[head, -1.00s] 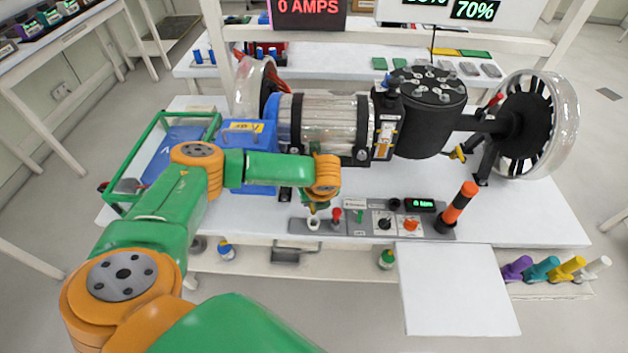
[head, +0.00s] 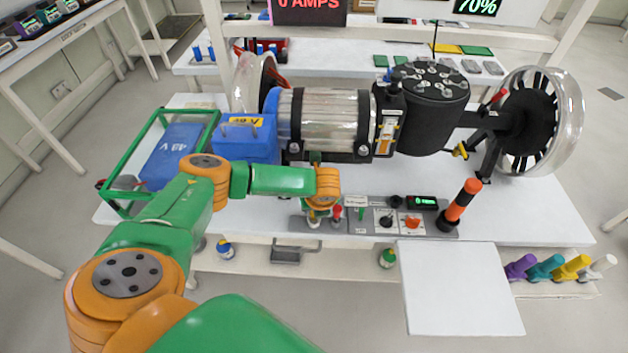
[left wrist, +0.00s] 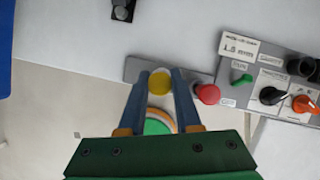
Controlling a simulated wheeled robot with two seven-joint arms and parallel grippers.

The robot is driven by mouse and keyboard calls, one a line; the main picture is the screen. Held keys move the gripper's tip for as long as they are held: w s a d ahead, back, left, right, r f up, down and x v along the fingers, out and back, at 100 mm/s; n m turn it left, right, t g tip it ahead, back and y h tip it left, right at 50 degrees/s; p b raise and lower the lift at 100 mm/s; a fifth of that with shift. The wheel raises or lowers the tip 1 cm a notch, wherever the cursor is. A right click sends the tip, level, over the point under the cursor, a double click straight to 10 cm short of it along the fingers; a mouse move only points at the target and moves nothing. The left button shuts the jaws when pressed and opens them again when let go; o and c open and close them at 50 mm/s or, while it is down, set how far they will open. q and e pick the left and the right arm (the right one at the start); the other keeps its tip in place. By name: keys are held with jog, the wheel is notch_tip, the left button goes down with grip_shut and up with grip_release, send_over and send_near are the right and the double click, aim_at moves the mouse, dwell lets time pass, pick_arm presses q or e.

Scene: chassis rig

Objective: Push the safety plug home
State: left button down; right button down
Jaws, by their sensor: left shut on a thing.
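In the left wrist view a round yellow plug head (left wrist: 160,82) sits between the two fingertips of my left gripper (left wrist: 160,78), which is shut on it. The plug is over the left end of the grey control panel (left wrist: 138,68), left of a red knob (left wrist: 207,94). In the head view my left gripper (head: 318,207) is low at the panel's left end, next to the red knob (head: 337,213). The plug's lower part and its socket are hidden, so I cannot tell how deep it sits. My right gripper is not in view.
The panel also carries a green peg (head: 362,213), a black knob (head: 386,220), an orange knob (head: 412,221) and an orange-black post (head: 459,205). The motor (head: 322,120) stands behind. A blue box (head: 245,140) is at left.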

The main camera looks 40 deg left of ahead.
pick_arm(q)
jog(key=shift+f+b, duration=0.8)
jog(key=shift+f, duration=0.7)
dwell(0.8)
jog(key=c, duration=0.5)
grip_release()
